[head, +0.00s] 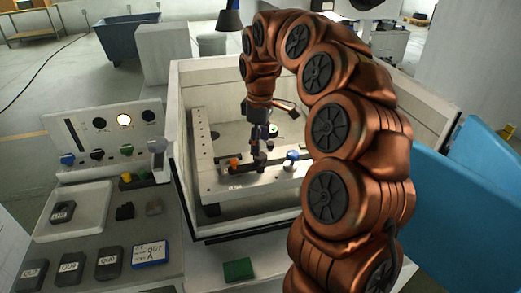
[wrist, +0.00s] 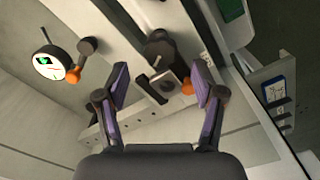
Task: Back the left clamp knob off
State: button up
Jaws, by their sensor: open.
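My gripper (wrist: 162,98) is open, and nothing is held between its purple-padded fingers. I cannot tell whether finger and knob touch. A dark round knob (wrist: 158,48) stands farther up. In the head view my gripper (head: 261,142) hangs over the fixture plate (head: 228,184). The orange knob (head: 233,163) is at the plate's left, and a blue-topped knob (head: 292,155) is at the right. My arm hides part of the plate's right side.
A white dial gauge (wrist: 49,62) stands left of the fingers in the wrist view. Tank walls (head: 178,125) enclose the fixture. A control panel (head: 105,135), labelled blocks (head: 70,267) and a blue-edged card (head: 151,254) are at the left. A green block (head: 238,269) lies in front.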

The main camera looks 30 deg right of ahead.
aim_at(260, 159)
jog(key=shift+f+p, duration=0.45)
jog(key=shift+f, duration=1.6)
jog(key=c, duration=1.1)
jog(key=shift+c, duration=0.2)
jog(key=n, duration=0.5)
jog(key=shift+n, duration=0.3)
jog(key=n, duration=0.5)
jog(key=shift+n, duration=0.4)
